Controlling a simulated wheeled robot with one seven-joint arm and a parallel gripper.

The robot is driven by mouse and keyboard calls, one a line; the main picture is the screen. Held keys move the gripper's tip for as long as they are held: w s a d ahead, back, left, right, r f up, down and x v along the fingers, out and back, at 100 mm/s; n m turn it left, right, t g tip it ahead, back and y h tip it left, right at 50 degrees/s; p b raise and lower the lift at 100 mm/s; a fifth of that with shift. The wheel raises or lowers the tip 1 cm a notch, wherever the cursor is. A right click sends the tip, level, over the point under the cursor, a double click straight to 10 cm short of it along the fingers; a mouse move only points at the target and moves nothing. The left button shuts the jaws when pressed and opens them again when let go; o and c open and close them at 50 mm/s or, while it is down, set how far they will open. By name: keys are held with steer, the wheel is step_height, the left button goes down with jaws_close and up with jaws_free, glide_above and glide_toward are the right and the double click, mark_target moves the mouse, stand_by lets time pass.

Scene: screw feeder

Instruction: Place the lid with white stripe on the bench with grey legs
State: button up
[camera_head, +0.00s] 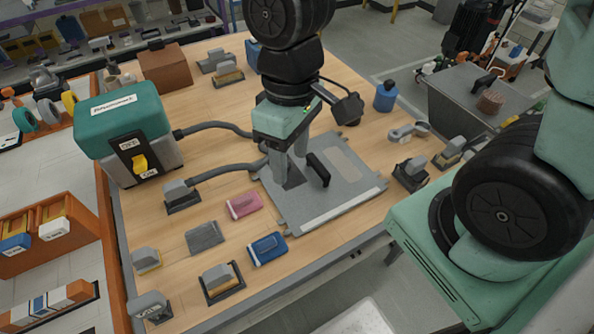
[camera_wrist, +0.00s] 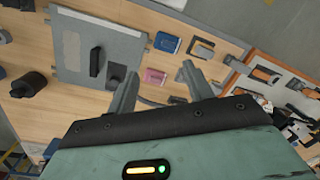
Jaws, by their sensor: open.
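The lid (camera_head: 349,193) is a flat grey plate with a white stripe along its near edge and an upright black handle (camera_head: 318,170). It lies flat on the wooden bench top (camera_head: 340,255); in the wrist view the lid (camera_wrist: 122,45) is at the upper left. My gripper (camera_head: 289,168) is open and empty over the lid's left part, left of the handle. In the wrist view my gripper's (camera_wrist: 158,80) fingers are apart, with the handle to their left. Grey legs show only in part below the bench's right edge.
A green-topped machine (camera_head: 130,130) stands at the left, with grey hoses running toward the lid. A pink block (camera_head: 243,204), a blue block (camera_head: 267,248) and several grey-handled tools surround the lid. A blue bottle (camera_head: 385,97) is behind right. A grey box (camera_head: 470,100) stands beyond the bench.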

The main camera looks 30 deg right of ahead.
steer(key=s+a+r+n+t, duration=0.1)
steer(key=s+a+r, duration=0.1)
steer(key=s, duration=0.4)
steer(key=shift+a+r, duration=0.25)
steer(key=shift+r, duration=0.3)
steer(key=shift+s, duration=0.1)
